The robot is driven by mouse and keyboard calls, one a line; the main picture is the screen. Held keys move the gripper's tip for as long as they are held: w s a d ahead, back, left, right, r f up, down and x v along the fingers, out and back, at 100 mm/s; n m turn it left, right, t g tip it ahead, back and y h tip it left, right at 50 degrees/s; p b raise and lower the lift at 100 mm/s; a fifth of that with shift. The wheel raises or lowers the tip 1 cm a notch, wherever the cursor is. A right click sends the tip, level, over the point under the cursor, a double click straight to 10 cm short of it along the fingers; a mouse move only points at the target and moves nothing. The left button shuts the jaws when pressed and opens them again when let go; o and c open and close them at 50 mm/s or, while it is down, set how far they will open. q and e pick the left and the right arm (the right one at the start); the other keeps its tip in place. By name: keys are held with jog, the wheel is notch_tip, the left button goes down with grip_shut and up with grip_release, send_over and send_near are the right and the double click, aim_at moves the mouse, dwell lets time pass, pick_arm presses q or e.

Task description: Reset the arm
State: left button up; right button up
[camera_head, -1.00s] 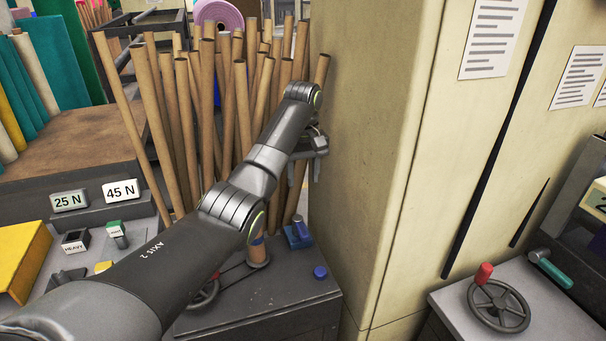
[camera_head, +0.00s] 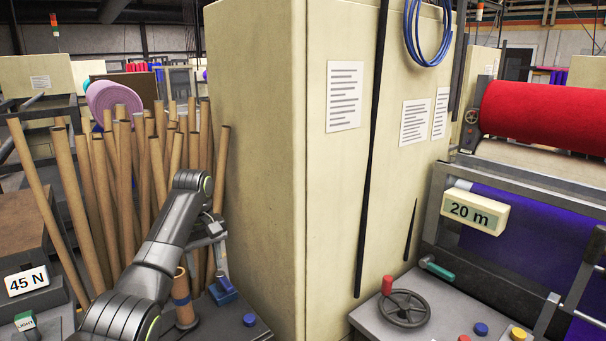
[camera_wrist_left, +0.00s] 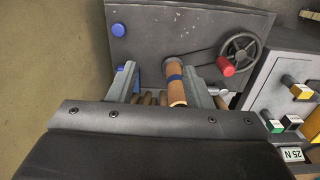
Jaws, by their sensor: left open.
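My left arm comes in from the lower left in the head view. My left gripper (camera_head: 218,262) points down beside the cream cabinet and in front of the cardboard tubes. In the left wrist view its two fingers (camera_wrist_left: 162,85) are apart, with nothing held between them. A short cardboard core with a blue band (camera_wrist_left: 175,86) shows beyond the fingers, near the right one; it also stands on the grey console in the head view (camera_head: 183,303). My right gripper is in neither view.
The cream cabinet (camera_head: 256,130) stands close to the right of my gripper. Several tall cardboard tubes (camera_head: 95,195) lean behind my arm. The grey console top (camera_head: 228,318) carries a blue knob (camera_head: 249,320). A handwheel (camera_head: 405,309) is at right, below a red felt roll (camera_head: 545,115).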

pick_arm(q)
jog(key=s+a+f+m+t, duration=0.1)
jog(key=s+a+f+m, duration=0.1)
jog(key=s+f, duration=0.8)
jog(key=s+a+f+m+t, duration=0.1)
jog(key=s+a+f, duration=0.2)
jog(key=s+f, duration=0.75)
jog(key=s+a+f+m+t+y, duration=0.1)
jog(key=s+m, duration=0.1)
jog(key=s, duration=1.1)
jog(key=s+a+f+m+t+y, duration=0.1)
jog(key=s+a+m, duration=0.1)
jog(key=s, duration=1.2)
notch_tip(320, 180, down, 25)
jog(key=a+g, duration=0.1)
jog(key=g, duration=0.1)
jog(key=s+d+f+h+b, duration=0.1)
jog(key=s+f, duration=1.3)
jog(key=f, duration=0.3)
jog(key=shift+s+g, duration=0.35)
jog(key=shift+g, duration=0.05)
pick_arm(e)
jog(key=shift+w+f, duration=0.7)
